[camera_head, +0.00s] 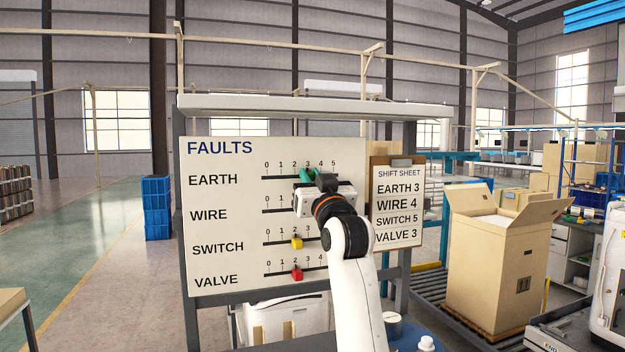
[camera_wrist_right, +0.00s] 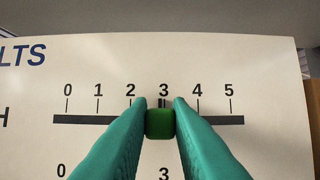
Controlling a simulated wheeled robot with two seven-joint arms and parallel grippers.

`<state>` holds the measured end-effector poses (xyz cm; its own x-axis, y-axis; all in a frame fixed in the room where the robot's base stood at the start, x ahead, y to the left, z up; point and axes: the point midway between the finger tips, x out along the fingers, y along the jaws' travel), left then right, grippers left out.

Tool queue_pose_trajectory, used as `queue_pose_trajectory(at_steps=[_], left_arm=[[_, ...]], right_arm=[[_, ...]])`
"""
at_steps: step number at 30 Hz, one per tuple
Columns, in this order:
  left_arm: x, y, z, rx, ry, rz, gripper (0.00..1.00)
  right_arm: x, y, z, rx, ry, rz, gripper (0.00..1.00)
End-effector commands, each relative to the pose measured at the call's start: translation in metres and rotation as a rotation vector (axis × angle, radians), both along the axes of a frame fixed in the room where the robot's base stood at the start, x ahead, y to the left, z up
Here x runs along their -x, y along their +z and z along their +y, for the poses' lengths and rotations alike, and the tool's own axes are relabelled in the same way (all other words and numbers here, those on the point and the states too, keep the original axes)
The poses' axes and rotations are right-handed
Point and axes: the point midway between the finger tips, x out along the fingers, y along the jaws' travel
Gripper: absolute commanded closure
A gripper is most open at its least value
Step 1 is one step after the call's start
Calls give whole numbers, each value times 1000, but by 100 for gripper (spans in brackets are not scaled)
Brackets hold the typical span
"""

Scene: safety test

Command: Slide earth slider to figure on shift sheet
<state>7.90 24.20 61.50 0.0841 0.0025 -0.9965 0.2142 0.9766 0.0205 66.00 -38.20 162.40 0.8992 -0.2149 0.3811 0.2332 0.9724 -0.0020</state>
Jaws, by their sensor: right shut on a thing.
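The FAULTS board (camera_head: 225,262) stands ahead with labelled scales. My right gripper (camera_head: 308,174) is at its EARTH row. In the right wrist view, my right gripper's teal fingers (camera_wrist_right: 159,108) are shut on the green earth slider (camera_wrist_right: 160,124), one on each side. The slider sits on the black track directly below the figure 3. The shift sheet (camera_head: 398,212), clipped beside the board, reads EARTH 3, WIRE 4, SWITCH 5, VALVE 3. My left gripper is out of view.
The yellow switch slider (camera_head: 297,243) and red valve slider (camera_head: 297,274) are both near 2. The wire slider is hidden by my right wrist. An open cardboard box (camera_head: 490,262) stands on a roller conveyor at right.

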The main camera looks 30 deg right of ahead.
Motion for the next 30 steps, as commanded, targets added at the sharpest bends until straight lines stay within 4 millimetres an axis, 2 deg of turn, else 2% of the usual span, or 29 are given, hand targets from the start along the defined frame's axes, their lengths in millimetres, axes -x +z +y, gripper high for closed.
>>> queue_pose_trajectory(at_steps=[1,2,6,17,20,30], left_arm=[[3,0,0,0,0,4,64],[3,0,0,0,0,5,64],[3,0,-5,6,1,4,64],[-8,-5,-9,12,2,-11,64],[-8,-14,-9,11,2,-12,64],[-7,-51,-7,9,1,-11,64]], right_arm=[[0,0,0,-1,0,0,100],[0,0,0,-1,0,-1,80],[0,0,0,-1,0,-1,60],[6,-4,1,1,0,-3,60],[17,-11,4,1,-1,-4,60],[81,-39,19,1,-1,-4,60]])
